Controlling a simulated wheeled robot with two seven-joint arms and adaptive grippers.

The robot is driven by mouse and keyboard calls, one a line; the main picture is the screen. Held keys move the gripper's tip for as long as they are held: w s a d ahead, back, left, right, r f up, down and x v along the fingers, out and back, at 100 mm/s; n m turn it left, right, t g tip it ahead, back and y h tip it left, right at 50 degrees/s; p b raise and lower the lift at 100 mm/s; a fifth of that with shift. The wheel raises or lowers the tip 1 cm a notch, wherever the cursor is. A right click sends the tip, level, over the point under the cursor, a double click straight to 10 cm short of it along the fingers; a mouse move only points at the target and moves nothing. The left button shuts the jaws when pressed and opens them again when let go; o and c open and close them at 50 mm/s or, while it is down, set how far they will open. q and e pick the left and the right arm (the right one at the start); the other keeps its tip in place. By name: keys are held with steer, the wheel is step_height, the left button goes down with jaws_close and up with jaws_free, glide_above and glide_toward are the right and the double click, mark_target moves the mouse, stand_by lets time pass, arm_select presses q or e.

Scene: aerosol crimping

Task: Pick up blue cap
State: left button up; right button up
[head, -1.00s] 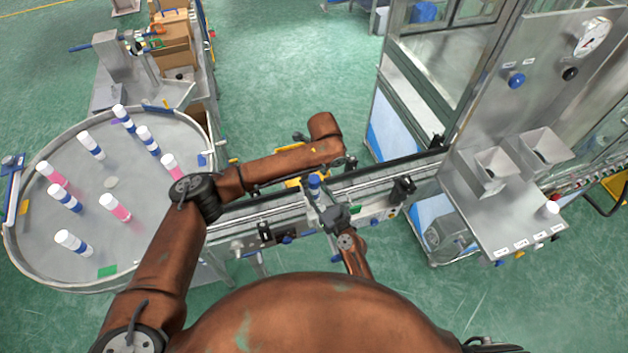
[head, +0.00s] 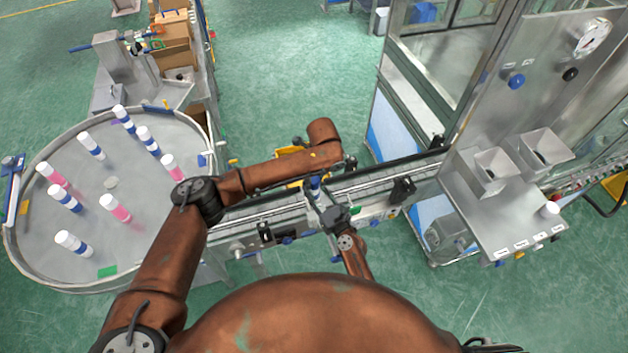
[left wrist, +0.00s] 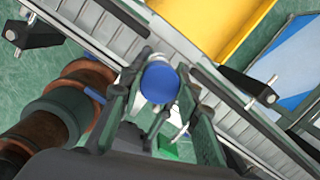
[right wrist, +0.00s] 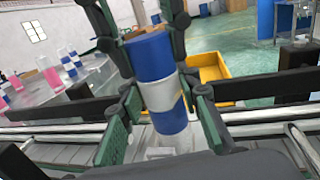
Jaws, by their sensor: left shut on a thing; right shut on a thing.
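A blue-and-white can (right wrist: 158,95) stands upright at the conveyor in the right wrist view. Its top is the blue cap (right wrist: 150,57), which also shows from above in the left wrist view (left wrist: 160,82) and small in the head view (head: 315,181). My right gripper (right wrist: 162,122) is shut on the can, with a finger on each side below the cap. My left gripper (left wrist: 160,100) comes from above and is shut around the blue cap; its fingers also show in the right wrist view (right wrist: 150,35). In the head view my left wrist partly hides this spot.
A conveyor (head: 372,186) runs past the can toward a machine cabinet with two hoppers (head: 495,168). A round turntable (head: 40,262) at left carries several white-capped cans, blue-striped and pink. A yellow bin (left wrist: 205,25) lies beyond the conveyor. Black brackets (head: 402,190) stick up along the rail.

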arm_select(q)
steer(key=shift+r, duration=0.1)
step_height(320, 180, up, 10)
steer(key=shift+f, duration=0.1)
stand_by(0.9)
step_height(320, 180, up, 4)
steer(key=r, duration=0.1)
glide_above(314, 179)
steer(key=shift+f, duration=0.25)
stand_by(0.7)
arm_select(e)
steer(key=o, duration=1.3)
